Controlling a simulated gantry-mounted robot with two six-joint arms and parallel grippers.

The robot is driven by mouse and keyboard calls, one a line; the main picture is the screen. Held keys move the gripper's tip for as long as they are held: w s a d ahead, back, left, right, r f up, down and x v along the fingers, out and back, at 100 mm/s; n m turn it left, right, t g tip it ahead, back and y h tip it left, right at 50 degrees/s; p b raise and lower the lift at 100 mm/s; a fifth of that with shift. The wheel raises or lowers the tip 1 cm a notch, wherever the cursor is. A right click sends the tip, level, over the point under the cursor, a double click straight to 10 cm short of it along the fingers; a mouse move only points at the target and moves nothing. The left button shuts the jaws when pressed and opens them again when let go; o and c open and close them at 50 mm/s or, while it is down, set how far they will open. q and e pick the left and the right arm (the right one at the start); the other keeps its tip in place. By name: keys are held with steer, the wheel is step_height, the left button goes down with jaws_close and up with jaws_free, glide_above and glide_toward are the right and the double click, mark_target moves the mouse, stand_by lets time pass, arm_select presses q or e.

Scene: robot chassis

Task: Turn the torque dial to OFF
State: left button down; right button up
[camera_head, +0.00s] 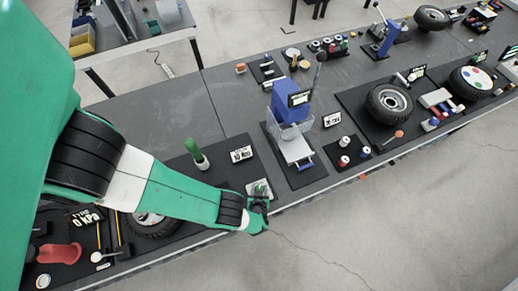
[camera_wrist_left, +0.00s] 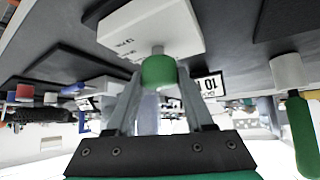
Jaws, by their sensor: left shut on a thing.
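The torque dial is a white box (camera_wrist_left: 150,27) with a green knob (camera_wrist_left: 158,72) on a short grey stem; small dark marks on the box are too blurred to read. In the head view the box (camera_head: 259,187) sits near the front edge of the bench, partly hidden by my gripper. My left gripper (camera_wrist_left: 158,88) is shut on the green knob, one grey finger on each side. It also shows in the head view (camera_head: 259,207) at the bench edge. A sign reading 10 (camera_head: 241,154) stands behind the dial. My right gripper is not in view.
A green-handled tool (camera_head: 196,154) stands upright left of the sign. A blue machine on a black mat (camera_head: 313,176) is to the right. Tyres (camera_head: 389,103) and several small parts stand farther along the bench. The floor in front is clear.

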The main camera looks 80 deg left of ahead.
arm_select(q)
steer(key=n+g+b, duration=0.1)
steer(key=n, duration=0.1)
steer(key=n+g+b, duration=0.2)
steer(key=shift+w+f, duration=0.15)
steer(key=shift+f, duration=0.05)
steer(key=shift+r+n+g+h+b, duration=0.15)
steer(key=shift+n+g+h+b, duration=0.15)
steer(key=shift+n+g+b, duration=1.15)
steer(key=shift+n, duration=0.25)
steer(key=shift+c, duration=1.5)
jaws_free()
steer(key=shift+a, duration=0.1)
steer(key=p+v, duration=0.4)
steer(key=v, duration=0.7)
steer(key=shift+d+r, duration=0.25)
steer(key=shift+r, duration=0.05)
